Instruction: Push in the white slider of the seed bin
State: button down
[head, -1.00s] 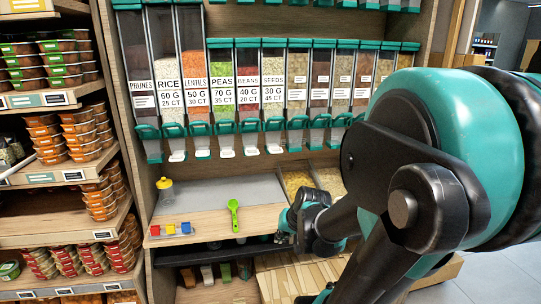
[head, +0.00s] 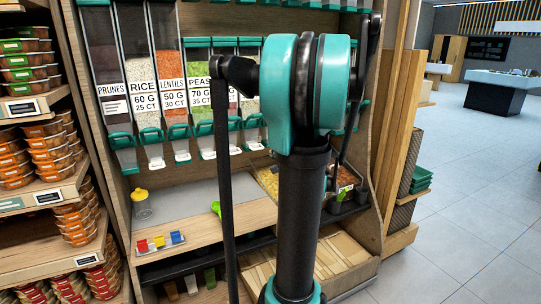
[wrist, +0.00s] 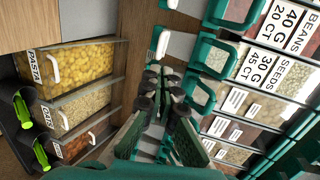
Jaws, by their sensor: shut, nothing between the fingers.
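In the wrist view the bin labelled SEEDS (wrist: 272,76) is at the right, with its teal spout handle (wrist: 208,52) to its left. A white slider (wrist: 163,43) sticks out at the end of that spout. My gripper (wrist: 162,88) is shut and empty, just below this slider in the picture, near the row of spouts; a gap shows between its tips and the slider. Whether it touches the neighbouring teal handle (wrist: 197,94) I cannot tell. In the head view my own arm hides the seeds bin and the gripper.
Bins labelled PRUNES, RICE (head: 143,85) and LENTILS stand left of my arm in the head view. Below are a counter (head: 190,195) with a yellow-lidded jar (head: 141,205) and a green scoop (head: 216,209). A pasta bin (wrist: 85,66) lies left in the wrist view.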

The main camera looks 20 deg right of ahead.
aim_at(259, 149)
jog(key=x, duration=1.2)
jog(key=shift+s, duration=0.1)
